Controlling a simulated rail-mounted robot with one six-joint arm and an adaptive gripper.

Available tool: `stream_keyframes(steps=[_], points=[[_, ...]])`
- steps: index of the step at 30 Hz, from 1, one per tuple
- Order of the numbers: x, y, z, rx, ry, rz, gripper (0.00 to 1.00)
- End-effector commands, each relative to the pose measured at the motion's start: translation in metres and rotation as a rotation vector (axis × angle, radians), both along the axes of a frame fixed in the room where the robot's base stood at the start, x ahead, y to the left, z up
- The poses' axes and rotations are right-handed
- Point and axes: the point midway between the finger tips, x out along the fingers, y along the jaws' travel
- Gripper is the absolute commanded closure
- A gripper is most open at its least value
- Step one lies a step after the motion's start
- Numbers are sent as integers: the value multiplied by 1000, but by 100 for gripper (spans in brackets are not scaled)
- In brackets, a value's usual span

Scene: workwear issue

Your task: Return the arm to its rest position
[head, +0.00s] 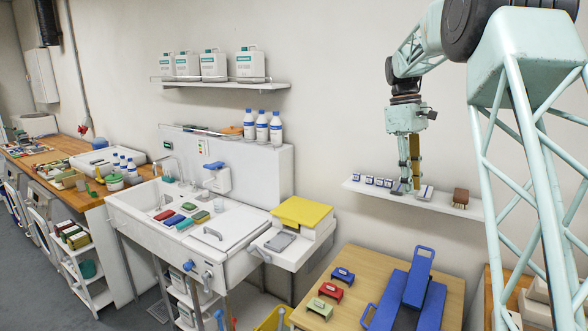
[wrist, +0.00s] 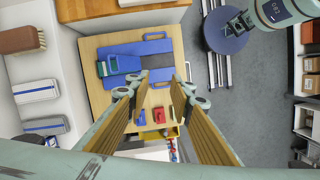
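My arm hangs down from the upper right in the head view, and my gripper (head: 407,186) points down in front of the wall shelf. In the wrist view my gripper (wrist: 154,90) has its two tan-padded fingers spread apart with nothing between them. Below and beyond the fingertips lies the wooden table (wrist: 98,104) with blue items on it. In the head view the gripper hides part of the shelf, and one finger largely covers the other.
The wall shelf (head: 474,210) holds small boxes and a brown brush (head: 461,198), close to the gripper. A sink unit (head: 240,245) stands left. Grey floor (wrist: 260,90) lies right in the wrist view.

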Motion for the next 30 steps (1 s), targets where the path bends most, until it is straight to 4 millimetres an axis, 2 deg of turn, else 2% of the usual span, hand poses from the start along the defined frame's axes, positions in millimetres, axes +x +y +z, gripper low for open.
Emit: stream_keyframes(steps=[16,30], points=[[-75,31,40,0,-99,-101,79],[-146,56,58,11,-182,-192,79]])
